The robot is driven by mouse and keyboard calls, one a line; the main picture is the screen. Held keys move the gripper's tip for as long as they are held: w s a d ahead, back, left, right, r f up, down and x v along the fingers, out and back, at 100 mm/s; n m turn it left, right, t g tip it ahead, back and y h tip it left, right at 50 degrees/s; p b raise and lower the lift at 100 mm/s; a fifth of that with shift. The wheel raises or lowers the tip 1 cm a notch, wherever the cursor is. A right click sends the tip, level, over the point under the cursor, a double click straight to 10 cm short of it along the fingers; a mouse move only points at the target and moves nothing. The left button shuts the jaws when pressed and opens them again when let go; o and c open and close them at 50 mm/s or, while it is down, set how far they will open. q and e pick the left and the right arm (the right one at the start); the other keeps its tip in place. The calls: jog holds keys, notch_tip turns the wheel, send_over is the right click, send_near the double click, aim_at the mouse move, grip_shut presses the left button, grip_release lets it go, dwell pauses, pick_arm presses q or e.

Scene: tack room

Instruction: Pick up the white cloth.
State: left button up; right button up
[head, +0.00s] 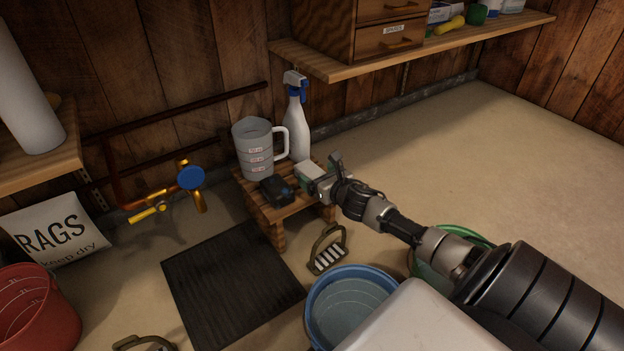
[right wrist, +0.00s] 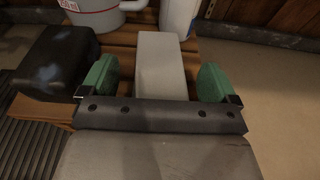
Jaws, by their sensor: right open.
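A pale, block-shaped folded white cloth (head: 309,169) lies on the small wooden stool (head: 262,207), at its right side. My right gripper (head: 322,180) is at the stool's right edge, close to the cloth. In the right wrist view the cloth (right wrist: 160,52) sits between the two green fingertips of the open right gripper (right wrist: 156,80), with a visible gap on both sides. The cloth's near end reaches the dark gripper body in the picture; I cannot tell whether they touch. My left gripper is not in view.
A black object (head: 277,190), a grey measuring jug (head: 255,150) and a white spray bottle (head: 297,125) crowd the cloth on the stool side. A blue bucket (head: 314,307), a brush (head: 327,252) and a black mat (head: 228,285) are on the floor. Floor at right is clear.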

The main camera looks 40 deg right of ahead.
jog(key=shift+x, duration=0.75)
jog(key=c, duration=1)
